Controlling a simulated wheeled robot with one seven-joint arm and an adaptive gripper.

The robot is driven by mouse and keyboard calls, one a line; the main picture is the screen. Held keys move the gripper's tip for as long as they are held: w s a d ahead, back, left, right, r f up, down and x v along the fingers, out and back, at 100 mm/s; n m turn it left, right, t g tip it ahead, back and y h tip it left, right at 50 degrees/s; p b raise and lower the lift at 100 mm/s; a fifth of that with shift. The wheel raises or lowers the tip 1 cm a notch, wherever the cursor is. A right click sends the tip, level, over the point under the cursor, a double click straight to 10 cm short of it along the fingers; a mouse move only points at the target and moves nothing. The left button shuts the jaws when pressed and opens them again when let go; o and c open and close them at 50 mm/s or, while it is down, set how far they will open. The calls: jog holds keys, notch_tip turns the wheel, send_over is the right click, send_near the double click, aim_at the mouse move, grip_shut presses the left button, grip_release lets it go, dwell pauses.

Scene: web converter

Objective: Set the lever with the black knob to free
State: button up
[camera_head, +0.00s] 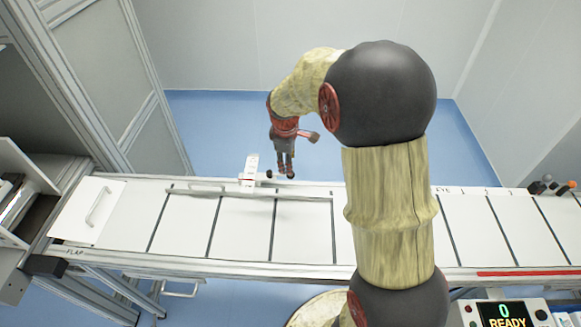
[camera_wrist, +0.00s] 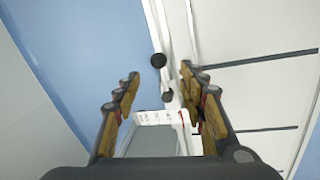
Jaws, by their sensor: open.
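A black ball knob (camera_wrist: 158,60) shows in the wrist view, ahead of and between my fingertips, at the edge of the white table. A smaller dark piece (camera_wrist: 167,95) lies just below it. A white bracket with small markings (camera_wrist: 160,118) is nearer the camera; its text is unreadable. In the head view the bracket (camera_head: 250,168) stands at the table's far edge, with a small dark knob (camera_head: 268,174) beside it. My gripper (camera_head: 286,172) points down just right of that knob. Its fingers (camera_wrist: 167,80) are open and empty. The lever's setting cannot be told.
A long rail (camera_head: 245,193) runs along the white table (camera_head: 240,235). A white flap with a handle (camera_head: 88,210) is at the left end. A panel reading READY (camera_head: 507,313) is at front right.

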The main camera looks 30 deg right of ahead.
jog(key=f, duration=0.2)
jog(key=w+d+f+b, duration=0.1)
jog(key=f, duration=0.5)
jog(key=shift+w+d+f+b, duration=0.15)
jog(key=shift+d+f+b, duration=0.1)
jog(key=shift+b, duration=0.15)
jog(key=shift+r, duration=0.1)
jog(key=shift+c, duration=1)
grip_shut()
